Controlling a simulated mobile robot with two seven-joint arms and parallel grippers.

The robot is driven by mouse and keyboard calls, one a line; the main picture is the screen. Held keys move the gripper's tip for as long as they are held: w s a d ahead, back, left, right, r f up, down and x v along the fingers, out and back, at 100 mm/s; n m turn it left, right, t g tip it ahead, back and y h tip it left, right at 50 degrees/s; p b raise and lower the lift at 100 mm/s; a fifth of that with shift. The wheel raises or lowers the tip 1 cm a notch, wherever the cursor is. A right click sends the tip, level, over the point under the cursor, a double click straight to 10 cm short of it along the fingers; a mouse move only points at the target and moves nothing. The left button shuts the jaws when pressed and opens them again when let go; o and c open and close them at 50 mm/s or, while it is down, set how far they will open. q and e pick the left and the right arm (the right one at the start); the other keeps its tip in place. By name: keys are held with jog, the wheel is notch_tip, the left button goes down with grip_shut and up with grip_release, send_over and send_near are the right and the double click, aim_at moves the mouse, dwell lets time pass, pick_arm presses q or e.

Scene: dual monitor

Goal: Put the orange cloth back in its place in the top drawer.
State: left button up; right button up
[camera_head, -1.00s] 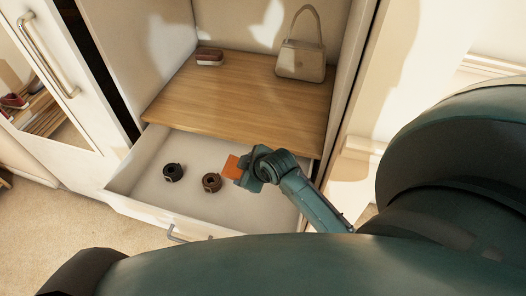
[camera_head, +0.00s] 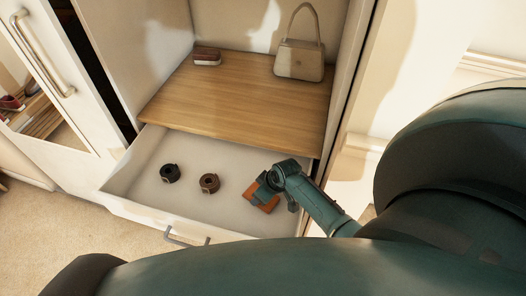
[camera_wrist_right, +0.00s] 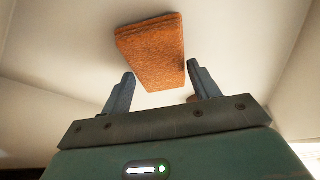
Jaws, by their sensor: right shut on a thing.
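The orange cloth (camera_head: 268,208) is a flat folded piece at the right side of the open top drawer (camera_head: 150,213). My right gripper (camera_head: 266,188) is shut on it, inside the drawer's outline, and partly covers it in the head view. In the right wrist view the folded cloth (camera_wrist_right: 150,50) lies at and beyond the fingertips of my right gripper (camera_wrist_right: 160,72), against the pale drawer. I cannot tell whether the cloth touches the drawer floor. My left gripper is not in view.
A black rolled belt (camera_head: 170,173) and a brown rolled belt (camera_head: 209,183) lie in the drawer, left of the cloth. The wooden shelf (camera_head: 235,105) above holds a beige handbag (camera_head: 299,60) and a small red-brown item (camera_head: 207,57). Drawer floor around the belts is clear.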

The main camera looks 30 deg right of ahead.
jog(key=shift+f, duration=0.2)
jog(key=o, duration=1)
jog(key=shift+c, duration=0.2)
jog(key=shift+s+r, duration=0.15)
jog(key=shift+r, duration=0.4)
pick_arm(q)
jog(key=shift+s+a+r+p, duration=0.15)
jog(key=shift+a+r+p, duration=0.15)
jog(key=shift+p, duration=0.8)
pick_arm(e)
jog(key=v, duration=1.1)
